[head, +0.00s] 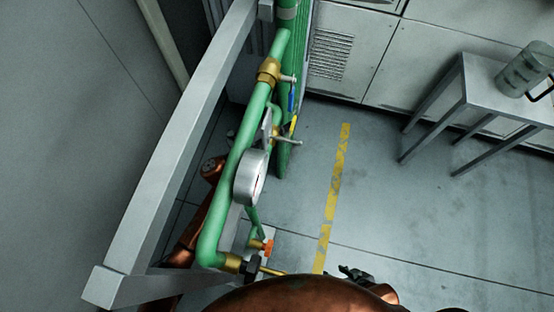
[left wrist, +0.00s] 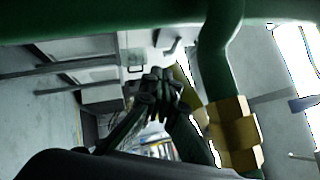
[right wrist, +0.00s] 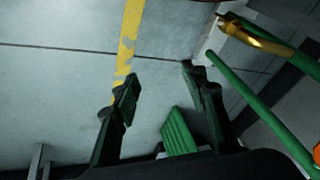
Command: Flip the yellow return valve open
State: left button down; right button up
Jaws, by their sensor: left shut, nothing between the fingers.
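The yellow valve handle (head: 293,124) shows as a small strip beside the green pipework in the head view, just below the blue handle (head: 292,101). The pipes and gauge partly hide its valve body. My left gripper (left wrist: 158,82) is shut and empty in the left wrist view, near a green pipe and a brass fitting (left wrist: 235,130). In the head view the pipes hide the left gripper. My right gripper (right wrist: 158,78) is open and empty in the right wrist view. Its dark fingers (head: 357,274) show at the bottom of the head view, right of the pipework and apart from the yellow handle.
A round gauge (head: 251,178) sits on the green pipe (head: 240,150). A grey frame beam (head: 180,150) runs along the left. An orange handle (head: 268,248) is low on the pipework. A grey table (head: 490,90) with a canister (head: 525,70) stands right. The floor between is clear.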

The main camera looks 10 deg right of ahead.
pick_arm(q)
jog(key=a+f+b, duration=0.1)
jog(key=a+f, duration=0.6)
jog(key=f, duration=0.3)
jog(key=shift+w+a+f, duration=0.35)
jog(key=shift+f, duration=0.05)
pick_arm(e)
jog(key=shift+w+a+f+t, duration=0.3)
jog(key=shift+w+a+f, duration=0.05)
jog(key=shift+f, duration=0.2)
jog(key=shift+w+a+f+t, duration=0.3)
jog(key=shift+w+f, duration=0.05)
jog(key=shift+f, duration=0.15)
jog(key=shift+w+r, duration=0.1)
